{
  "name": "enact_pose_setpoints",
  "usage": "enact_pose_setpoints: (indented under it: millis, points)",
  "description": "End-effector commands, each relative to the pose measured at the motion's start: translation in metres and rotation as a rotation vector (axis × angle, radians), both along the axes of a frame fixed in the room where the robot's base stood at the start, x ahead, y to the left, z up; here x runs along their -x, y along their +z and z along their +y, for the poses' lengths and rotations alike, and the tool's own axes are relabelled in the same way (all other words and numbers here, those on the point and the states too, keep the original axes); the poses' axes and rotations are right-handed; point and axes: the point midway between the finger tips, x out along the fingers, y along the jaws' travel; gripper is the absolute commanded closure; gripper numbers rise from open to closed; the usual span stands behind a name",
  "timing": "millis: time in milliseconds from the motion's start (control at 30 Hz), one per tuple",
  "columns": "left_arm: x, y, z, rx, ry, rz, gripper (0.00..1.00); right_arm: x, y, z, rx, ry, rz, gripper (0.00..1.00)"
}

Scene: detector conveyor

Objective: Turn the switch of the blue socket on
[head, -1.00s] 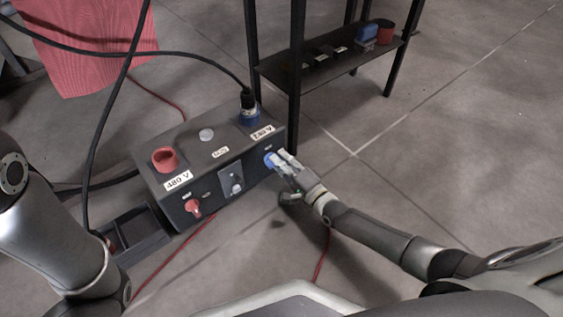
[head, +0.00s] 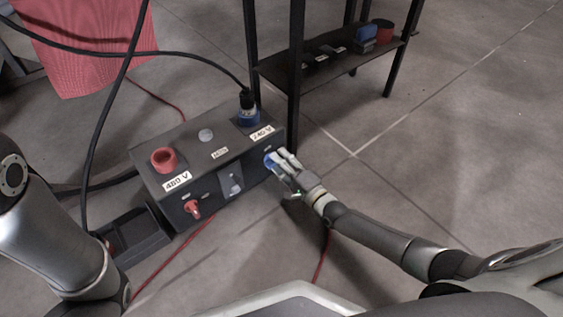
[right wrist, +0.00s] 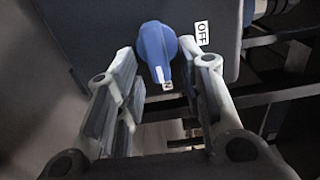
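The blue socket (head: 248,117) is on top of a dark box (head: 205,139), at its right end by the "240 V" label, with a black plug in it. Its blue switch knob (head: 270,160) is on the box's front face. In the right wrist view the knob (right wrist: 157,52) has its pointer toward the bottom, and an "OFF" label (right wrist: 202,33) is to its right. My right gripper (head: 283,160) is at the knob. In the right wrist view its fingers (right wrist: 166,80) are apart, one on each side of the knob, with gaps. My left gripper is out of view.
A red "480 V" socket (head: 165,159) and a red switch (head: 193,208) are at the box's left end. A black shelf (head: 330,60) stands behind. Black cables hang at the left, and a dark open tray (head: 135,240) lies beside the box.

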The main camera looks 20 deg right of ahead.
Motion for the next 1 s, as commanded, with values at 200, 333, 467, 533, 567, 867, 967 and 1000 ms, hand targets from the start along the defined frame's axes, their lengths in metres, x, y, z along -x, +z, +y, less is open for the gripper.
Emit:
enact_pose_setpoints:
  millis: [200, 333, 467, 533, 567, 867, 967, 1000]
  points:
    - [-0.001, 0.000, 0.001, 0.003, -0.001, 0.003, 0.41, 0.000, 0.001, 0.000, 0.001, 0.000, -0.001, 0.64]
    - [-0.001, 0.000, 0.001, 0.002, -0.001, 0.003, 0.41, 0.009, -0.001, -0.003, 0.002, 0.000, 0.000, 0.64]
    - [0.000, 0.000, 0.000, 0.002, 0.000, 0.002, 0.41, 0.026, 0.000, -0.009, 0.001, 0.001, 0.001, 0.64]
    - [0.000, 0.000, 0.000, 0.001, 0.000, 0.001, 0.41, 0.040, -0.001, -0.014, 0.002, 0.001, 0.002, 0.64]
    - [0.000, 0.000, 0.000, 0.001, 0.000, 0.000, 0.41, 0.045, -0.001, -0.016, 0.002, 0.001, 0.002, 0.64]
    - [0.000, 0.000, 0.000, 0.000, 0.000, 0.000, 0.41, 0.095, 0.000, -0.034, 0.002, 0.001, 0.002, 0.64]
    - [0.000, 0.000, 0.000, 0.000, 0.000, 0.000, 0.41, 0.105, 0.000, -0.038, 0.000, 0.000, 0.000, 0.64]
    - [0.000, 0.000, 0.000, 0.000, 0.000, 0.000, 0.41, 0.108, 0.000, -0.039, 0.000, -0.001, 0.001, 0.64]
